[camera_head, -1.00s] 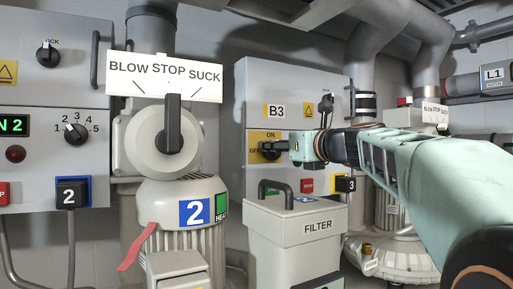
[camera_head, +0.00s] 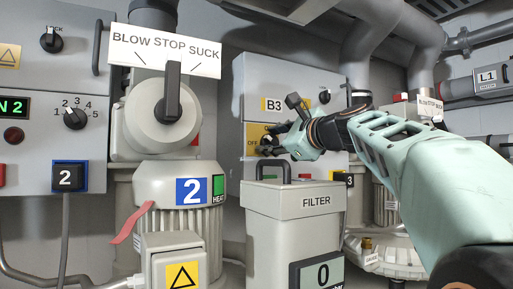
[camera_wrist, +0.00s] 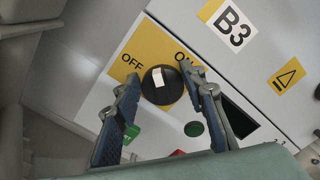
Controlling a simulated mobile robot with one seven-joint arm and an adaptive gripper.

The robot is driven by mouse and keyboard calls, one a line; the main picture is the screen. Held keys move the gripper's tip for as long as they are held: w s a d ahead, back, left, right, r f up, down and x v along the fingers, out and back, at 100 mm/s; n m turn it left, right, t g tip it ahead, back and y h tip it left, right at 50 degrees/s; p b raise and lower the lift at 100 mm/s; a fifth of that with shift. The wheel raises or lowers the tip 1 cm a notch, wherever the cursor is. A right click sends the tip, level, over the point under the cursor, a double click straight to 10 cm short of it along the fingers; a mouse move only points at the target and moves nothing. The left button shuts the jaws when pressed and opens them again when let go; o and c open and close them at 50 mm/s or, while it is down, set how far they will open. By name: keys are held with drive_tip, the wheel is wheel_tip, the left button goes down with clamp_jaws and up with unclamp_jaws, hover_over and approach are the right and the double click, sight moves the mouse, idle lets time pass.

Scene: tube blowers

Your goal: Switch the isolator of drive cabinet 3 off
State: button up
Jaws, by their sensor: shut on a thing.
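The grey drive cabinet marked B3 (camera_head: 310,88) stands right of blower 2 in the head view, and its B3 label (camera_wrist: 232,27) shows in the wrist view. Its isolator is a round black knob (camera_wrist: 166,98) with a white mark, on a yellow plate (camera_wrist: 150,45) lettered OFF and ON. The white mark points to the plate's upper edge, between the two words. My gripper (camera_wrist: 162,76) has one finger on each side of the knob and is shut on it. In the head view my gripper (camera_head: 278,143) partly covers the knob and plate.
A green button (camera_wrist: 194,129) and a dark red one (camera_wrist: 178,153) sit below the knob. The filter box (camera_head: 293,201) with its black handle stands in front of the cabinet. Blower 2 (camera_head: 193,190) is to the left, and pipes run at the upper right.

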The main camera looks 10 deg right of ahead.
drive_tip(key=n+b, duration=0.2)
drive_tip(key=n, duration=0.1)
drive_tip(key=shift+a+f+n, duration=0.15)
drive_tip(key=shift+f+n, duration=0.15)
drive_tip(key=shift+f+n+b, duration=0.1)
drive_tip(key=shift+n+b, duration=0.9)
drive_tip(key=shift+n, duration=0.8)
drive_tip(key=o, duration=1.1)
drive_tip(key=shift+o, duration=0.2)
drive_tip(key=v, duration=0.7)
drive_tip(key=shift+s, duration=0.3)
